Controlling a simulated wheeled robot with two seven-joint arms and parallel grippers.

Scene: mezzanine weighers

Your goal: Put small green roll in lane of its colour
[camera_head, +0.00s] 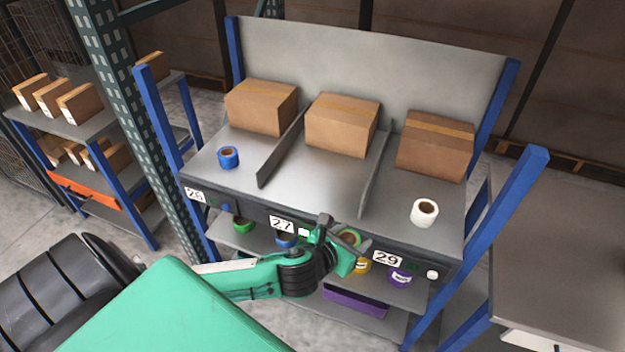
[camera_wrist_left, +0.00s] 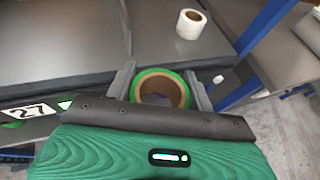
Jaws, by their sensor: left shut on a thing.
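My left gripper (camera_head: 343,242) is shut on the small green roll (camera_head: 349,238). It holds the roll in front of the shelf's front edge, near the 27 label (camera_head: 282,224). In the left wrist view the green roll (camera_wrist_left: 160,71) shows its brown core between the two fingers of the left gripper (camera_wrist_left: 162,86). The middle lane (camera_head: 320,175) lies between two dividers and has a carton at its back; its front is bare. A green-and-white mark (camera_wrist_left: 65,104) sits beside the 27 label in the wrist view. My right gripper is not in view.
A blue roll (camera_head: 228,157) stands in the left lane and a white roll (camera_head: 424,213) in the right lane. Low dividers (camera_head: 279,152) separate the lanes. Green, blue, yellow and purple (camera_head: 401,277) rolls are on the lower shelf. Blue posts (camera_head: 497,207) flank the rack.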

